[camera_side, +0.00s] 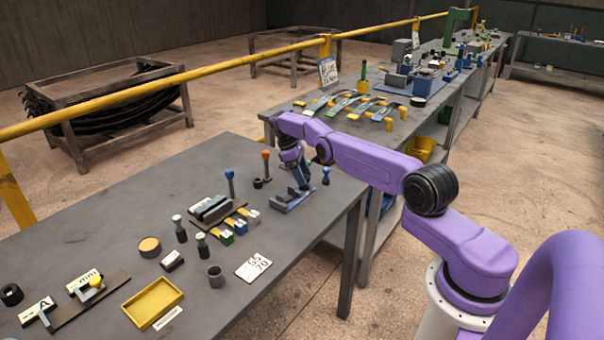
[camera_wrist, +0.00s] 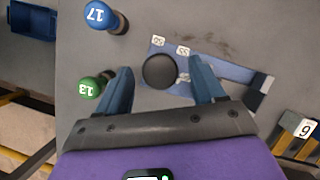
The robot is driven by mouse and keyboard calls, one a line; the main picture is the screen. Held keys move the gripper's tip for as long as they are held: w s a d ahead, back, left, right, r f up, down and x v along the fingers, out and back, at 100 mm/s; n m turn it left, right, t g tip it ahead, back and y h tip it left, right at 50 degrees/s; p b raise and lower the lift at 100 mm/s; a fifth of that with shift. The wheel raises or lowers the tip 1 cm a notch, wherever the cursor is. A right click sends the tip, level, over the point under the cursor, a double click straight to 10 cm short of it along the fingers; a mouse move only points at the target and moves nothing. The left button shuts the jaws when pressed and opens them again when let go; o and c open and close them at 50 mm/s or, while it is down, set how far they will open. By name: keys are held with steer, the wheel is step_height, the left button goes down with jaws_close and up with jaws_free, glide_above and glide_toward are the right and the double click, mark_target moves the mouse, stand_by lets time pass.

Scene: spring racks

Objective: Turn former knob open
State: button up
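A dark round knob (camera_wrist: 159,71) sits on a blue plate (camera_wrist: 222,68) with small white number tags in the wrist view. I take this to be the former knob. My gripper (camera_wrist: 162,76) is open, with one blue finger on either side of the knob. In the side view my gripper (camera_side: 301,186) is low over the blue fixture (camera_side: 290,203) near the table's right end. The knob is hidden there.
Blue (camera_side: 229,174) and orange (camera_side: 265,155) ball-topped levers stand left of my gripper. A yellow tray (camera_side: 181,294) lies nearer the front.

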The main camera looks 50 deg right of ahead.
steer(key=shift+r, duration=1.45)
steer(key=shift+s+a+r, duration=0.1)
steer(key=shift+r, duration=0.25)
steer(key=s+a+r, duration=0.2)
steer(key=s+r, duration=0.2)
steer(key=s, duration=0.2)
steer(key=s+a+r, duration=0.3)
steer(key=s+r, duration=0.2)
steer(key=s, duration=0.1)
steer(key=shift+s+a+r, duration=0.2)
steer(key=shift+s+a, duration=0.1)
steer(key=shift+a, duration=0.05)
step_height(320, 180, up, 4)
steer(key=t+y, duration=0.2)
steer(key=t, duration=0.2)
glide_above(309, 178)
steer(key=w, duration=0.2)
steer(key=shift+s+a+r, duration=0.1)
steer(key=shift+s+a, duration=0.05)
